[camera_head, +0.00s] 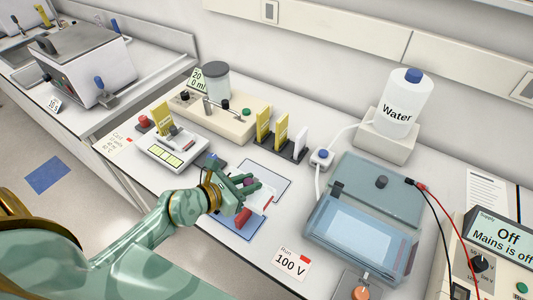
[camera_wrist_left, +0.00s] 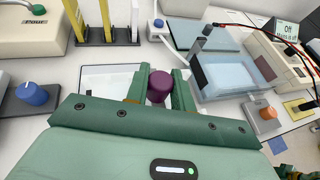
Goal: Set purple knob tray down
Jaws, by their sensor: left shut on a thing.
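My left gripper (camera_head: 250,188) reaches over the middle of the bench, low above a white, dark-outlined mat. In the left wrist view its two fingers (camera_wrist_left: 159,92) are shut on a purple knob (camera_wrist_left: 159,82). The tray under the knob is mostly hidden by the gripper; a pale piece with a red edge (camera_head: 261,200) shows beside the fingers in the head view. I cannot tell whether the tray touches the surface.
The outlined mat (camera_head: 275,172) lies beside a blue mat with a red piece (camera_head: 244,218). A blue-grey gel box (camera_head: 355,225) stands to the right, a rack of yellow and white cards (camera_head: 290,150) behind.

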